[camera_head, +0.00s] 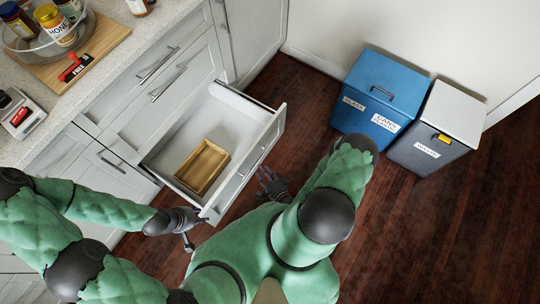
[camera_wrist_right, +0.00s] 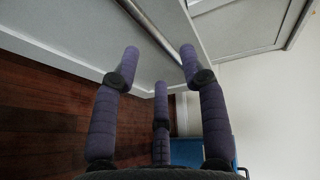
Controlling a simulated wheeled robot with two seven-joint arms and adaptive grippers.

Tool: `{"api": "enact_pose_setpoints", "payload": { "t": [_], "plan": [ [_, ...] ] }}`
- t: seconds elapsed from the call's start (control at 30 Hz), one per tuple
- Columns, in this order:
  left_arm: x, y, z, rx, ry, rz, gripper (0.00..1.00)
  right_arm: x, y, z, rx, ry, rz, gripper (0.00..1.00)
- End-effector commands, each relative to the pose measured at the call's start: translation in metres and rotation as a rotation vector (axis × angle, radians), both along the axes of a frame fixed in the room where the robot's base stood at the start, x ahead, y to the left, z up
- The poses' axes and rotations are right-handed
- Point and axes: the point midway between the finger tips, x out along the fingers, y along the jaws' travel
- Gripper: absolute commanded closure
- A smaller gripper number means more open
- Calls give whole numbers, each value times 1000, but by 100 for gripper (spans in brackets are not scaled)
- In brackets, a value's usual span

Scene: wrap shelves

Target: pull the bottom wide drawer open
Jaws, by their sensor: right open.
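The bottom wide drawer (camera_head: 275,118) is pulled out of the white cabinet in the head view, its inside showing. A gold-coloured rectangular tray (camera_head: 203,167) lies in it. My right gripper (camera_head: 268,181) is just outside the drawer front, near its handle (camera_head: 251,166). In the right wrist view my right gripper (camera_wrist_right: 160,52) is open, its fingers spread before a pale panel with a bar-like handle (camera_wrist_right: 155,30). Contact with the handle cannot be told. My left gripper (camera_head: 185,226) is low beside the drawer's near front corner; its finger opening is unclear.
Closed drawers and doors (camera_head: 150,75) line the cabinet under a speckled counter (camera_head: 130,50). A blue bin (camera_head: 385,85) and a grey bin (camera_head: 440,125) stand by the wall. The dark wooden floor (camera_head: 310,110) between drawer and bins is clear.

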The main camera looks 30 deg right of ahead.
Motion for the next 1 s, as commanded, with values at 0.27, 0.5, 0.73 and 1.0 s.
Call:
{"api": "enact_pose_setpoints", "payload": {
  "t": [0.27,0.5,0.73,1.0],
  "plan": [
    [0,0,0,0,0,0,60,-35,-2,6,1,3,-5,57],
    [0,0,0,0,0,0,60,-52,-1,9,1,2,-1,57],
    [0,0,0,0,0,0,60,-56,0,10,-1,-1,1,57],
    [0,0,0,0,0,0,60,-56,0,10,-1,0,1,57]
  ]
}}
